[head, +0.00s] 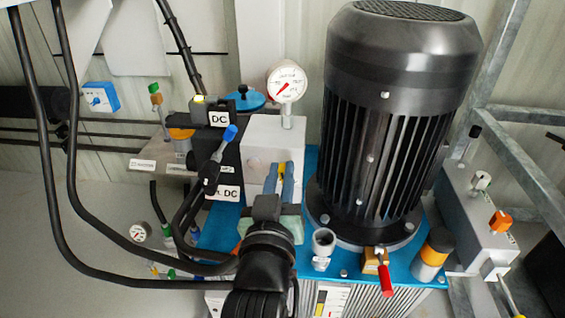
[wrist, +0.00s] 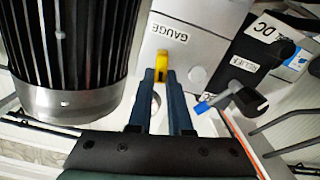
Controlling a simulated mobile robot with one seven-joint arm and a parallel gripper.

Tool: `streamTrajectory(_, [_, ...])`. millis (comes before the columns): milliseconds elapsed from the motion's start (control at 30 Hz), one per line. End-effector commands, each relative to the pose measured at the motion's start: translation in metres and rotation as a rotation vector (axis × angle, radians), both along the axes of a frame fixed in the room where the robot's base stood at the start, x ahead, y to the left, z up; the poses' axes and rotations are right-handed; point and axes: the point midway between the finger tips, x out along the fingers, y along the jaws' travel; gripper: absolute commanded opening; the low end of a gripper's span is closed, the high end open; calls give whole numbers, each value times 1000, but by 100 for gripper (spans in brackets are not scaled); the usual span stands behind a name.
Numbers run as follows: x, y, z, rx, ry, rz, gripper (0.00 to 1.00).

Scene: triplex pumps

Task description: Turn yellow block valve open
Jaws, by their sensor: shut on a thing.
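The yellow block valve handle (wrist: 161,62) shows in the wrist view as a small yellow lever against the white block labelled GAUGE (wrist: 178,32). My gripper (wrist: 160,76) is shut on it, with the handle between the two blue fingertips. In the head view my gripper (head: 281,172) reaches up from the bottom centre to the front of the white block (head: 275,135), below the round pressure gauge (head: 286,81). The handle is largely hidden by the fingers there. I cannot tell how far the valve is turned.
A large black motor (head: 395,120) stands close to the right of my gripper. To the left are a black block with DC labels (head: 219,118) and a blue-tipped lever (head: 229,134). Black hoses (head: 75,190) hang further left. A red-handled valve (head: 385,278) is at the lower right.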

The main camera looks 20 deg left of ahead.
Motion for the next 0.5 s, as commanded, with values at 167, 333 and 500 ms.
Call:
streamTrajectory(167, [-1, 2, 4, -161, -39, -1, 0])
streamTrajectory(333, [-2, 4, 4, -318, -86, 1, 0])
streamTrajectory(500, [-2, 6, 2, -472, -130, 2, 0])
